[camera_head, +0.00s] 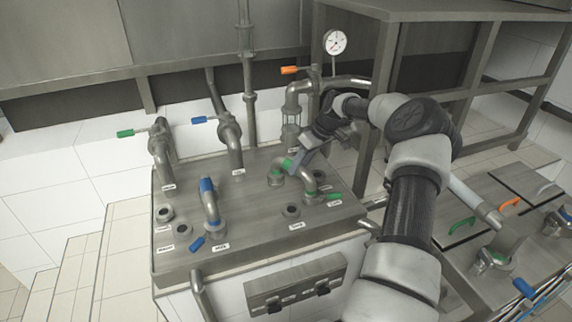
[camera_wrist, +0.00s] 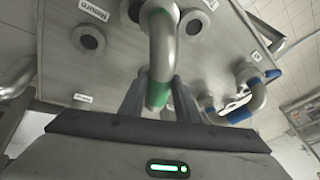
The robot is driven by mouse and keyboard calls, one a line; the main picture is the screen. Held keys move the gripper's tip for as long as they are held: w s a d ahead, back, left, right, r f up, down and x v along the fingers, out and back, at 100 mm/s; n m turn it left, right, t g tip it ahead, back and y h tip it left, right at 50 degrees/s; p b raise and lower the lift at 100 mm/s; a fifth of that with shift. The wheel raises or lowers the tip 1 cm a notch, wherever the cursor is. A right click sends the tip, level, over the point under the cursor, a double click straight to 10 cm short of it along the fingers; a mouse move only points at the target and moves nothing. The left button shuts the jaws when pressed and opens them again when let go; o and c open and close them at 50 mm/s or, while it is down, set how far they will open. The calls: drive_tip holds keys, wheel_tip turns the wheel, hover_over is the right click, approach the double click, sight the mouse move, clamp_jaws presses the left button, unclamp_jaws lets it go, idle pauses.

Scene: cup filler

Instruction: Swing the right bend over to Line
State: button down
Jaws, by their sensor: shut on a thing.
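The right bend (camera_head: 308,178) is a grey metal U-shaped pipe with green bands, on the right half of the steel panel (camera_head: 255,230). My gripper (camera_head: 296,158) is shut on this bend near a green band. In the wrist view my gripper's fingers (camera_wrist: 160,95) stand on both sides of the bend (camera_wrist: 161,45), around its green band. One end of the bend is at a port toward the panel's right side; whether the other end is seated I cannot tell. An open port (camera_head: 291,210) with a small label lies in front of the bend; the label is too small to read surely.
A second bend with blue bands (camera_head: 209,203) stands at the panel's left; it also shows in the wrist view (camera_wrist: 257,97). Open ports (camera_head: 164,214) lie beside it. Valve pipes (camera_head: 231,140) and a gauge (camera_head: 335,42) rise behind. Another panel (camera_head: 522,240) stands at right.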

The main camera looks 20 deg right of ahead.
drive_tip(key=shift+w+d+n+g+y, duration=0.3)
drive_tip(key=shift+w+d+n, duration=0.3)
drive_tip(key=shift+d+n, duration=0.45)
drive_tip(key=shift+a, duration=0.1)
drive_tip(key=shift+r, duration=0.1)
drive_tip(key=c, duration=1.3)
unclamp_jaws()
drive_tip(key=shift+c, duration=0.2)
drive_tip(key=v, duration=1.7)
drive_tip(key=shift+r+p, duration=0.2)
drive_tip(key=shift+p, duration=0.2)
